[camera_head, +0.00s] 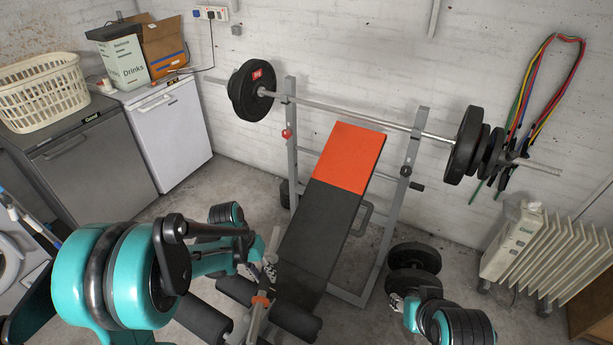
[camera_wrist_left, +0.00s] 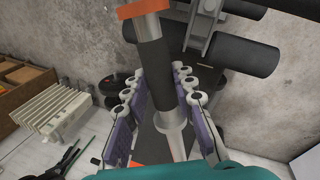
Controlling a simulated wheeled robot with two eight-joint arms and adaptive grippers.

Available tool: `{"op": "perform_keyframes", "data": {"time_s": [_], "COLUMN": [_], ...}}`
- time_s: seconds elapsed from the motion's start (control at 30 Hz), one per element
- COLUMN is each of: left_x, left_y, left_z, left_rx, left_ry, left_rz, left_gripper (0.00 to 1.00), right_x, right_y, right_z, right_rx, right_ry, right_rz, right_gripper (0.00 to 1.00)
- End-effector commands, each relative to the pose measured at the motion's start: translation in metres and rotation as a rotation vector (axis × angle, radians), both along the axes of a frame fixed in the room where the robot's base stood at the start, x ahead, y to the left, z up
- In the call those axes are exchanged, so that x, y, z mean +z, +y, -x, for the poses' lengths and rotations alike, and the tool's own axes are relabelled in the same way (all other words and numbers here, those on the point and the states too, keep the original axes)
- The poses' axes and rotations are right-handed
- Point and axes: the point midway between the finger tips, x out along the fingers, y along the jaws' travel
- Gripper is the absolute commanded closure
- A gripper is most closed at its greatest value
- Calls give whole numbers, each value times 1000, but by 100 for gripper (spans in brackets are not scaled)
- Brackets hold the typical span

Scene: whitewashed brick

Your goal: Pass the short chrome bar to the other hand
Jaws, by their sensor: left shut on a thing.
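The short chrome bar (camera_head: 256,318) shows in the head view in front of the bench, tilted, with an orange band around it. In the left wrist view the bar (camera_wrist_left: 173,128) runs lengthwise between the fingers, with a dark sleeve and an orange band near its far end. My left gripper (camera_head: 267,268) is shut on it; its fingers also show on both sides of the bar in the left wrist view (camera_wrist_left: 159,82). My right gripper (camera_head: 396,302) is low at the right in the head view, apart from the bar. It is small and partly hidden, and its opening is unclear.
A weight bench (camera_head: 308,235) with a red-topped pad stands just beyond the bar. A loaded barbell (camera_head: 350,111) rests on its rack. Weight plates (camera_head: 413,262) lie on the floor near my right arm. A white radiator (camera_head: 545,255) stands at the right.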

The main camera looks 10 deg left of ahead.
Motion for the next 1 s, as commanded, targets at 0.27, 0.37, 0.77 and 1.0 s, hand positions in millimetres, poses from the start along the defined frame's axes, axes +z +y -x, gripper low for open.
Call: {"op": "perform_keyframes", "data": {"time_s": [0.27, 0.37, 0.77, 1.0], "left_x": [13, 26, 89, 111], "left_y": [-17, -35, -120, -148], "left_z": [-10, -21, -71, -89], "left_rx": [-20, -38, -119, -145], "left_ry": [0, -1, 0, 0], "left_rz": [0, 1, 1, 1], "left_gripper": [100, 100, 100, 100], "right_x": [0, 0, 0, 0], "right_y": [0, 0, 0, 0], "right_z": [0, 0, 0, 0], "right_rx": [0, 0, 0, 0], "right_ry": [0, 0, 0, 0], "right_rz": [0, 0, 0, 0], "right_gripper": [60, 60, 60, 60]}}
